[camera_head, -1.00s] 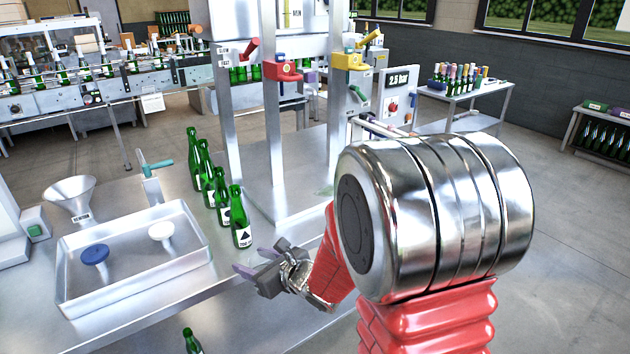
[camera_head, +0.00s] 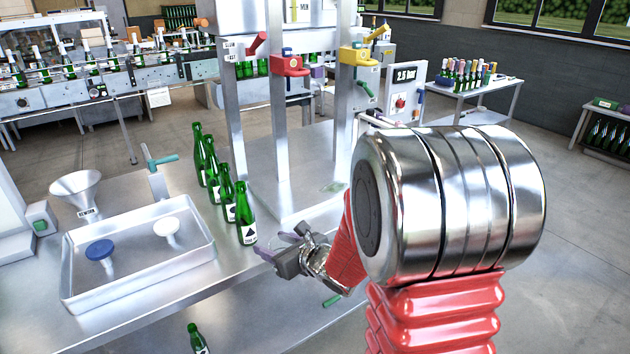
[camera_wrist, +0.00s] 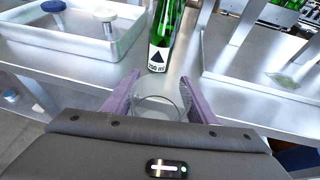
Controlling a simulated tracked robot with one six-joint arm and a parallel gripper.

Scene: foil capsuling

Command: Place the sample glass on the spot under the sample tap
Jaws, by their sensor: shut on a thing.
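The clear sample glass (camera_wrist: 160,103) is upright between the two purple fingers of my gripper (camera_wrist: 160,95) in the wrist view, with its rim up. In the head view my gripper (camera_head: 278,247) is by the table's front edge, just right of the nearest green bottle; the glass cannot be made out there. A pale green flat mark (camera_head: 334,187) lies on the steel base of the frame, beyond and right of my gripper; it also shows in the wrist view (camera_wrist: 283,80). A small green-handled tap (camera_head: 364,90) is on the frame above it. I cannot tell for sure that it is the sample tap.
Several green bottles stand in a row, the nearest (camera_head: 245,213) close to my gripper. A steel tray (camera_head: 138,287) with a blue and a white piece is on the left. Steel uprights (camera_head: 280,150) rise behind the bottles. Red (camera_head: 290,66) and yellow (camera_head: 358,56) fittings hang higher.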

